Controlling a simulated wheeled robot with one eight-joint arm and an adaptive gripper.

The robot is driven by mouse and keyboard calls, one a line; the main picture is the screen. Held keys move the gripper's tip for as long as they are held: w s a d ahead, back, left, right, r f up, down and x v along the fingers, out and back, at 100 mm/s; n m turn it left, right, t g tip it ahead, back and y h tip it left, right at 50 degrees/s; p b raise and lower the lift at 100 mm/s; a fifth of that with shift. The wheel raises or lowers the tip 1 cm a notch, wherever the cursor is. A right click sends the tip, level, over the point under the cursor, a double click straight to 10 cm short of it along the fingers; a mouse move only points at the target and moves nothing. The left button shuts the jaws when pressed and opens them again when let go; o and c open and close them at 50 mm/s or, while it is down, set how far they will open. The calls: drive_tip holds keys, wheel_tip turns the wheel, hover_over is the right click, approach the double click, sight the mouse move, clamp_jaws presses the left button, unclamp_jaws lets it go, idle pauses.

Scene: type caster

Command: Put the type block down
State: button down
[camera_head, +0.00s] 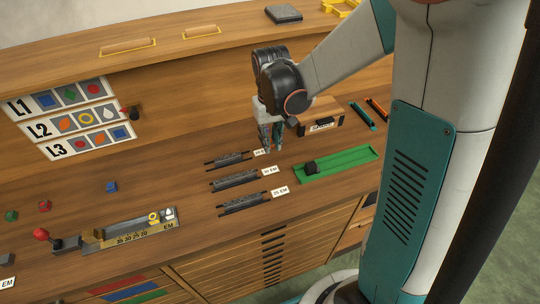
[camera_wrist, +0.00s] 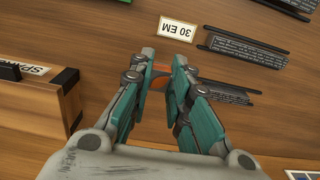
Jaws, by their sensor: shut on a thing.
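My gripper (camera_head: 271,148) is low over the wooden bench, close to the right end of the farthest dark slotted rack (camera_head: 229,159). In the wrist view its two teal fingers (camera_wrist: 162,66) are closed on an orange type block (camera_wrist: 160,70), of which only a small part shows between the tips. The block is hidden by the fingers in the head view. Whether it touches the bench I cannot tell. The white 30 EM label (camera_wrist: 177,29) lies just beyond the fingertips in the wrist view.
A wooden box (camera_head: 321,118) stands right of my gripper. A green tray (camera_head: 336,164) with a dark knob lies nearer. Blue (camera_head: 111,186), red (camera_head: 44,206) and green (camera_head: 11,215) blocks lie at left. A metal composing stick (camera_head: 130,231) holds yellow and white blocks. Symbol rows L1–L3 (camera_head: 76,119) stand behind.

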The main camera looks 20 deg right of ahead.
sight(271, 161)
drive_tip(key=shift+f+b, duration=0.8)
drive_tip(key=shift+f, duration=2.15)
drive_tip(key=shift+f, duration=0.2)
drive_tip(key=c, duration=1.5)
unclamp_jaws()
drive_tip(key=shift+r, duration=0.15)
